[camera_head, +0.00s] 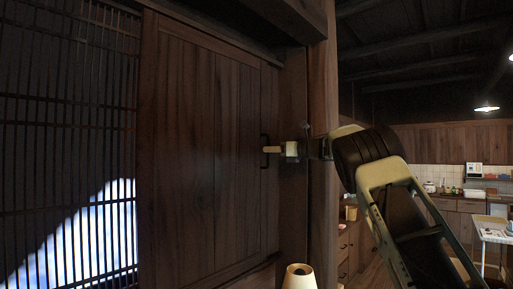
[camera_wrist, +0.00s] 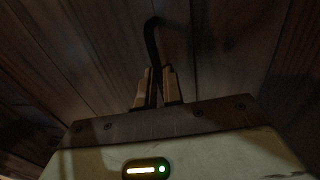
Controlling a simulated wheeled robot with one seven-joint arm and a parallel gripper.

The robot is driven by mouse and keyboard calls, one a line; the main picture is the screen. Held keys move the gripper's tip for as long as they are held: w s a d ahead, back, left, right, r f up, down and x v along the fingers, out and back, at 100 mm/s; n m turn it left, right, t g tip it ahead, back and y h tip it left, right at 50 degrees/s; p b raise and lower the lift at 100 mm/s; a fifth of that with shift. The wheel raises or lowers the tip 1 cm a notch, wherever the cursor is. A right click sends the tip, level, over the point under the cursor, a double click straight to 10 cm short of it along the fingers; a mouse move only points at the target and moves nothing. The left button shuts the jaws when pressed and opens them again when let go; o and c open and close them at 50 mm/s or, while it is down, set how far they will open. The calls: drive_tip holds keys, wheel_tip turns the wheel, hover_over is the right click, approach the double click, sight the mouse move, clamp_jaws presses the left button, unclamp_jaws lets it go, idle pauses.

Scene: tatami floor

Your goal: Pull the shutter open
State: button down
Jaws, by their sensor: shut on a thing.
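The shutter (camera_head: 205,145) is a tall dark wooden panel in the middle left of the head view. A dark metal handle (camera_head: 264,140) stands near its right edge. My gripper (camera_head: 268,149) reaches in from the right, with its pale fingers at the handle. In the wrist view the dark curved handle (camera_wrist: 151,40) runs down between the two tan fingers of my gripper (camera_wrist: 156,88), which are shut on it. The lower part of the handle is hidden by the fingers in that view.
A latticed window (camera_head: 70,130) is left of the shutter. A wooden post (camera_head: 322,120) stands right of it, close to my arm. A pale cone-shaped object (camera_head: 299,277) is at the bottom. A kitchen counter (camera_head: 455,203) and a table (camera_head: 492,229) are at the far right.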

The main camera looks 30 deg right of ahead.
drive_tip(key=shift+w+d+p, duration=0.2)
drive_tip(key=shift+w+d, duration=0.05)
drive_tip(key=shift+d, duration=0.45)
drive_tip(key=shift+w+d+p, duration=0.2)
drive_tip(key=shift+d, duration=0.45)
drive_tip(key=shift+w+d+p, duration=0.2)
drive_tip(key=shift+w+d, duration=0.05)
drive_tip(key=shift+d, duration=0.45)
drive_tip(key=c, duration=1.5)
unclamp_jaws()
drive_tip(key=shift+c, duration=0.2)
drive_tip(key=b+v, duration=0.8)
drive_tip(key=v, duration=0.9)
drive_tip(key=shift+s+b, duration=0.15)
drive_tip(key=shift+b, duration=0.15)
drive_tip(key=shift+d+r, duration=0.1)
